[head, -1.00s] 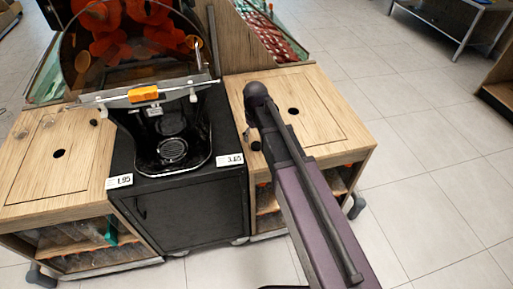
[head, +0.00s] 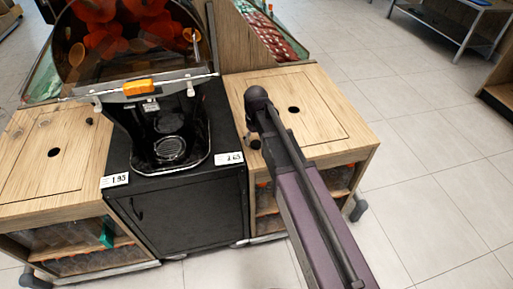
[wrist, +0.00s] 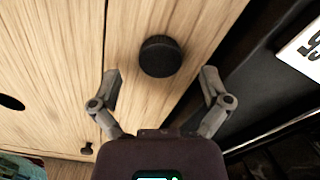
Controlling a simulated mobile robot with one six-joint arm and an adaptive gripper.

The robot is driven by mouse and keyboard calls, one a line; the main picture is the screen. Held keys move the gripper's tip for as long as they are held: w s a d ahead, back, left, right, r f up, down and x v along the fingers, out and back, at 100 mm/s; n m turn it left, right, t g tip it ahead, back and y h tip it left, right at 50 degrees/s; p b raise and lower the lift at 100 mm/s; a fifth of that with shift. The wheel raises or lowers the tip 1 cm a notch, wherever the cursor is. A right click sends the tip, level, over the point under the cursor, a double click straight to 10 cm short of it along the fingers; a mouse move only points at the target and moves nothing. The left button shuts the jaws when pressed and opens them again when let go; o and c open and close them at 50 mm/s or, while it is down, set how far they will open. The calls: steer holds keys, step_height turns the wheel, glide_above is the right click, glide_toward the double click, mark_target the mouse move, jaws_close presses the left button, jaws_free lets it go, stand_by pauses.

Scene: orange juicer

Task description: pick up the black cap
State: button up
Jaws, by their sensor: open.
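The black cap (wrist: 160,57) is a round, ridged dark disc lying on the pale wooden cabinet top in the wrist view. My gripper (wrist: 160,75) is open and empty, one finger on each side of the cap's near edge in the picture. The cap sits between and slightly beyond the fingertips, and no contact shows. How high the fingers are above the wood is hard to tell. In the head view, a small dark shape that looks like the cap (head: 254,143) shows just left of my arm on the right cabinet; my gripper cannot be made out there.
The black juicer cabinet (head: 178,210) with a price tag (head: 230,158) borders the right wooden cabinet (head: 340,125). The tag also shows in the wrist view (wrist: 300,44). A round hole (head: 293,110) is in the wooden top. Another small dark piece (head: 89,121) lies on the left cabinet.

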steer(key=shift+f+b, duration=0.5)
steer(key=shift+f, duration=0.3)
steer(key=c, duration=0.8)
